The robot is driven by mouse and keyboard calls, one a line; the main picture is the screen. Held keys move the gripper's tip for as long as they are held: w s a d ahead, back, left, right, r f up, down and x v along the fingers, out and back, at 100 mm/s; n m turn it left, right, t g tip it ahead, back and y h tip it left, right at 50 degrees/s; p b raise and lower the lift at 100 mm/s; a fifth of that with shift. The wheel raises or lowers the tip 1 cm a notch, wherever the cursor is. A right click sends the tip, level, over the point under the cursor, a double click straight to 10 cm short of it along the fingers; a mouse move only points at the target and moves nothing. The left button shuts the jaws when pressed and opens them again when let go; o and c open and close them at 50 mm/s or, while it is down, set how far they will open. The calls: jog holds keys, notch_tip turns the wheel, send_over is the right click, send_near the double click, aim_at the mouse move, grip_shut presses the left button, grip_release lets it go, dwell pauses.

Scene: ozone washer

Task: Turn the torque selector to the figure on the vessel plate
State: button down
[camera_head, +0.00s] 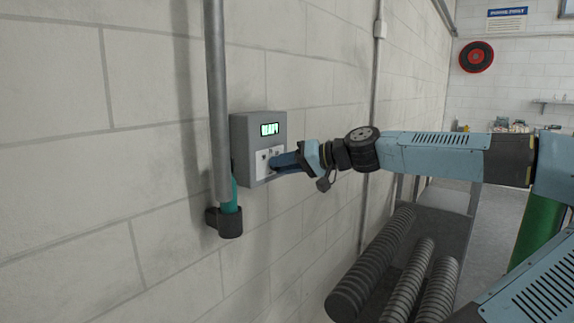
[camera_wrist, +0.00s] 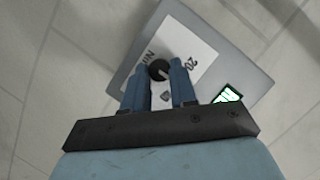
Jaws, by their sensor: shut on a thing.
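A grey box (camera_head: 258,120) is fixed to the block wall, with a small green display (camera_head: 270,129) that appears to read READY. Its white label panel, also in the wrist view (camera_wrist: 178,42), bears a dark round knob (camera_wrist: 159,70), which I take for the selector. "20" and "MIN" seem to be printed there, tilted; the knob's pointer setting is unclear. My gripper (camera_head: 276,163) reaches the box from the right. In the wrist view, its two blue fingers (camera_wrist: 160,71) are shut on the knob, one at each side. I cannot make out a vessel plate.
A grey vertical pipe (camera_head: 215,90) runs left of the box, with a teal piece in a black holder (camera_head: 230,222) below. Ribbed dark hoses (camera_head: 378,262) lie at the lower right. A red reel (camera_head: 476,57) and a blue-white sign (camera_head: 507,20) are on the far wall.

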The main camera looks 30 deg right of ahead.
jog(key=shift+d, duration=0.2)
jog(key=c, duration=0.9)
grip_release()
jog(key=shift+a, duration=0.1)
jog(key=v, duration=1.3)
jog(key=shift+s+d, duration=0.25)
jog(key=shift+d, duration=0.05)
